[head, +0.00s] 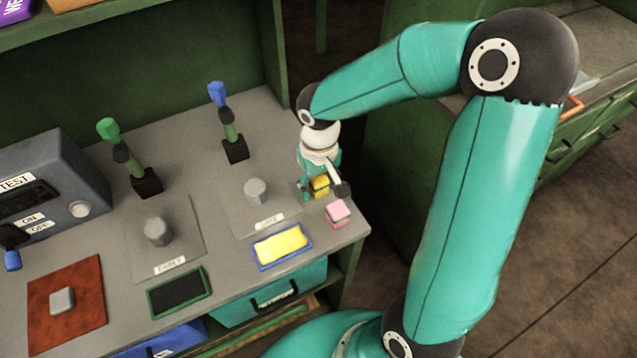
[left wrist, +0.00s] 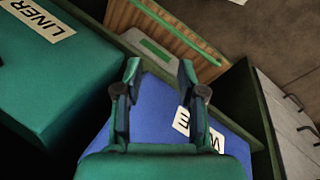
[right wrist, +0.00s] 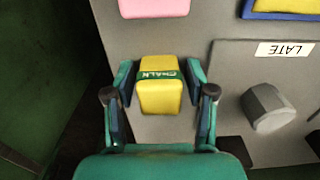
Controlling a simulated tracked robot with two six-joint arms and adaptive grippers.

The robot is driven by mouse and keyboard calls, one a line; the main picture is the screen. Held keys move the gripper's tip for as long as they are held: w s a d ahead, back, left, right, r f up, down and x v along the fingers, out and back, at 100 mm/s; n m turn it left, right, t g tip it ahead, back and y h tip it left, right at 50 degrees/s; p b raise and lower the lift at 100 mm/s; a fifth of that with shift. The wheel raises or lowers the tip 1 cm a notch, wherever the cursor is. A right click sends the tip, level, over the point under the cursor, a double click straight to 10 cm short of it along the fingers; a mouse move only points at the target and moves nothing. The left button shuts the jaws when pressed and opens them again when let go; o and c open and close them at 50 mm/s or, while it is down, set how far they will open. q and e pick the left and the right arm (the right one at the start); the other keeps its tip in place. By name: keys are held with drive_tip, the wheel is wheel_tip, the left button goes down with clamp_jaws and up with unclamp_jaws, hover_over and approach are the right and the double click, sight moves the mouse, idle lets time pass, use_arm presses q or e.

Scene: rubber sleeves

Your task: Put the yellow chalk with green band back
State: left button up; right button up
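The yellow chalk with a green band (right wrist: 160,88) is a small block on the grey bench top; the band reads CHALK. In the head view it shows (head: 320,184) near the bench's right edge, partly hidden by my right gripper (head: 322,180). In the right wrist view my right gripper (right wrist: 160,75) is open, its fingers on either side of the chalk with a narrow gap at each side. My left gripper (left wrist: 158,72) is open and empty near a blue drawer (left wrist: 160,108); it is not in the head view.
A pink block (head: 338,211) sits just beside the chalk. A blue-rimmed yellow tray (head: 283,246), a green-rimmed dark tray (head: 180,292), a LATE plate with a grey knob (head: 256,191) and a blue-topped lever (head: 228,125) stand to the left.

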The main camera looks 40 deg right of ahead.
sight(319, 179)
drive_tip(key=shift+r, duration=0.1)
drive_tip(key=shift+r, duration=0.15)
wheel_tip(319, 179, up, 12)
drive_tip(key=shift+f+p, duration=0.1)
drive_tip(key=shift+p, duration=0.5)
idle(0.4)
